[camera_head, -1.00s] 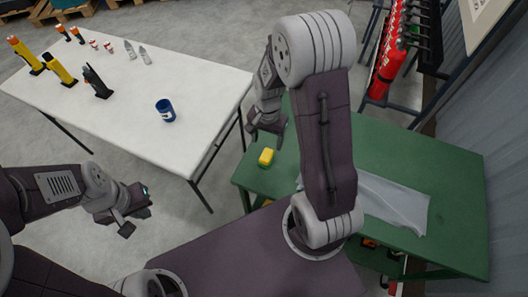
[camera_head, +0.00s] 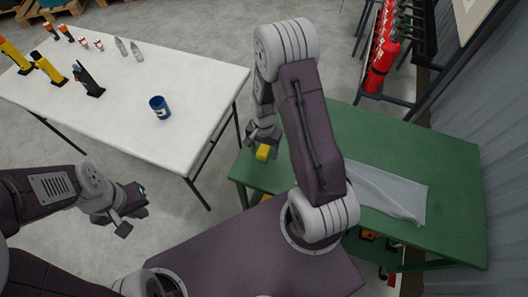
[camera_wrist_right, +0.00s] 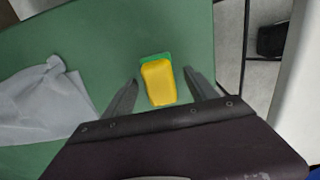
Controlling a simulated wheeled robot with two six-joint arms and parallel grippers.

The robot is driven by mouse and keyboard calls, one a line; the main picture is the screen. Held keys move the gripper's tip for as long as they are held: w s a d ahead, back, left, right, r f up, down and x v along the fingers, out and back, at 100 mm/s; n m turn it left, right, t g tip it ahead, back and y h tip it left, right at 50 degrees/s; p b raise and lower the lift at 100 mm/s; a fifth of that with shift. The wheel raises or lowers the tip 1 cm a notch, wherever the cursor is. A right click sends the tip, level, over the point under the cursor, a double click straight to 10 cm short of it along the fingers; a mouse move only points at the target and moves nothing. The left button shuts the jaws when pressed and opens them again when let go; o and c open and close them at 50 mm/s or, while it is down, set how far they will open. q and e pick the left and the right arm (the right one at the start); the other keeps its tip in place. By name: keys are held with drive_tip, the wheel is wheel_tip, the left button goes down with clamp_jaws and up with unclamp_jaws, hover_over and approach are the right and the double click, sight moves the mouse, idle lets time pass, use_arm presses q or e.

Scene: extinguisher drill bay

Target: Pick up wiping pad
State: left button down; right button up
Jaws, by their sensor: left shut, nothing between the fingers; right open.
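The wiping pad (camera_head: 263,152) is a small yellow block with a green layer, lying on the green table near its left edge. It also shows in the right wrist view (camera_wrist_right: 159,82), between the two fingers. My right gripper (camera_head: 262,143) is open just above the pad, with one finger on each side of it. In the wrist view the fingers (camera_wrist_right: 160,84) show gaps to the pad on both sides. My left gripper (camera_head: 136,214) is shut and empty, over the floor in front of the white table.
A grey cloth (camera_head: 385,192) lies on the green table (camera_head: 440,165). The white table (camera_head: 130,125) holds a blue mug (camera_head: 160,107), bottles and several yellow and dark items. Red extinguishers (camera_head: 383,50) hang on a rack at the back right.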

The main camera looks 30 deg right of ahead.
sight(265, 151)
drive_tip(key=c, duration=0.5)
clamp_jaws()
drive_tip(key=shift+r, duration=0.1)
drive_tip(key=shift+r, duration=0.25)
drive_tip(key=r, duration=0.4)
drive_tip(key=shift+s+a+p, duration=0.1)
drive_tip(key=shift+s+p, duration=0.2)
drive_tip(key=shift+s, duration=0.1)
drive_tip(key=s+a+r+b, duration=0.1)
drive_tip(key=s+r+b, duration=0.5)
drive_tip(key=s, duration=0.5)
drive_tip(key=shift+a+r+b, duration=0.2)
drive_tip(key=shift+a+b, duration=0.05)
drive_tip(key=shift+b, duration=0.15)
